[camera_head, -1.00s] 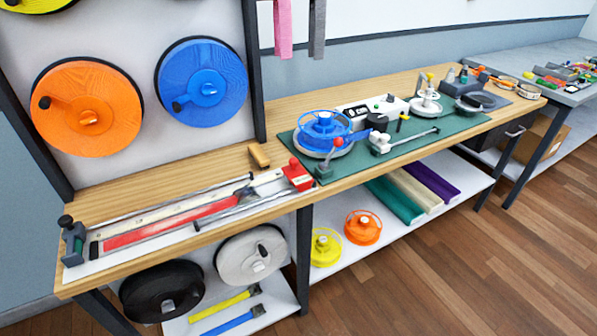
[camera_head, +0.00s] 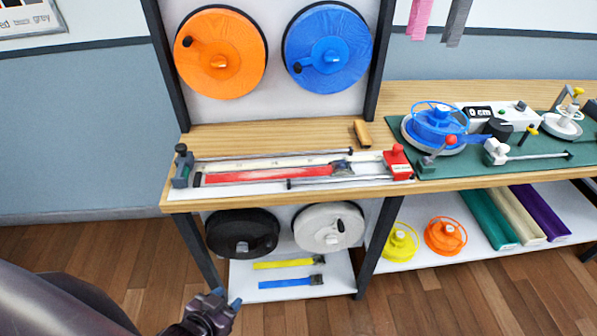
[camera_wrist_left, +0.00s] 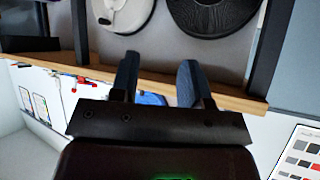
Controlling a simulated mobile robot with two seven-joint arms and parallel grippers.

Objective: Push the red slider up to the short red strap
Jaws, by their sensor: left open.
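The red slider (camera_head: 398,163) is a red block at the right end of the measuring rig (camera_head: 240,187) on the wooden bench. The short red strap (camera_head: 268,174) lies flat along the rig, to the left of the slider. A dark buckle-like piece (camera_head: 341,168) sits at the strap's right end, with a gap between it and the slider. My left gripper (camera_head: 228,298) is low in front of the bench, well away from the rig. It is open and empty, and its fingers show in the left wrist view (camera_wrist_left: 158,80). My right gripper is not in view.
A small wooden block (camera_head: 362,134) lies behind the rig. A green mat (camera_head: 470,160) with a blue reel (camera_head: 438,123) is to the right. A lower shelf (camera_head: 340,275) holds reels and straps. The floor in front is clear.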

